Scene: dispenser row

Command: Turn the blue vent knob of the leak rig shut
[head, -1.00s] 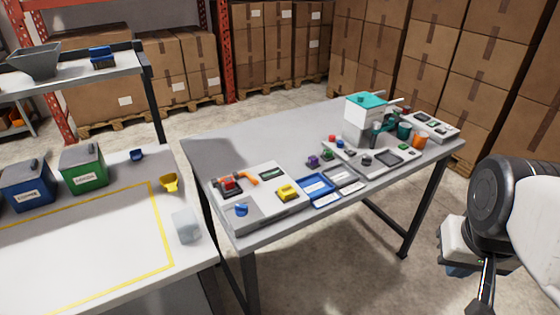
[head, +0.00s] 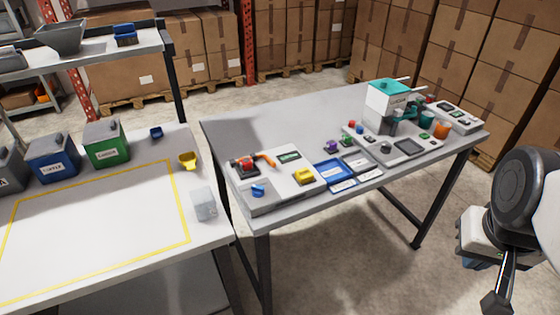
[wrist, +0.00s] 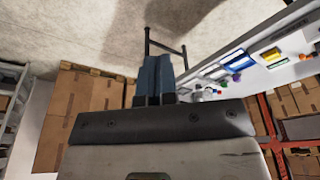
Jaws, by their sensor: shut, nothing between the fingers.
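The leak rig appears to be the grey-white panel (head: 290,189) at the near left of the far table, with a red part, an orange handle and a small display. The blue vent knob (head: 258,190) sits at its front left corner. Its exact turn angle is too small to tell. My gripper (wrist: 160,62) shows in the wrist view with its two dark blue fingers together and nothing between them. In the head view my arm is at the right edge, off the table and well away from the knob.
Blue and grey trays (head: 335,170) lie further right, then a teal-topped machine (head: 390,98). A white bench (head: 95,235) with labelled bins (head: 106,145) and a clear cube (head: 204,204) stands left. The table's back left is bare.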

